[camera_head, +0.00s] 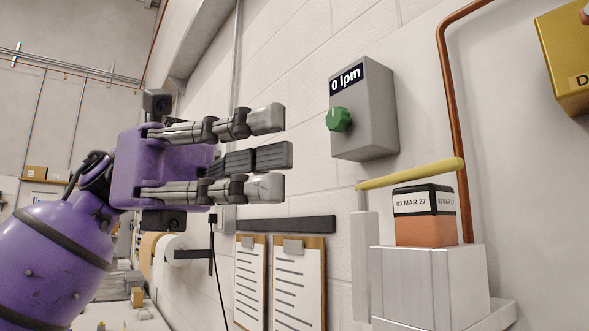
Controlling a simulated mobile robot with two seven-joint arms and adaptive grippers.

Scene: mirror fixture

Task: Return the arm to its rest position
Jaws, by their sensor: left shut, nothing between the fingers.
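My left arm, purple, comes in from the left edge. Its gripper (272,154) has grey and black jointed fingers that point to the right, in the air in front of the white block wall. The gripper is shut and holds nothing. The fingertips are apart from the grey box (366,115) with the green knob (339,119) and the label "0 lpm", which is to their right. My right gripper is not in view.
Right of the gripper stand a yellow lever (411,174), an orange and black block (425,228) dated 03 MAR 27 and a copper pipe (452,100). Below are two clipboards (281,285) and a paper roll (172,250). A yellow box (565,60) is at upper right.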

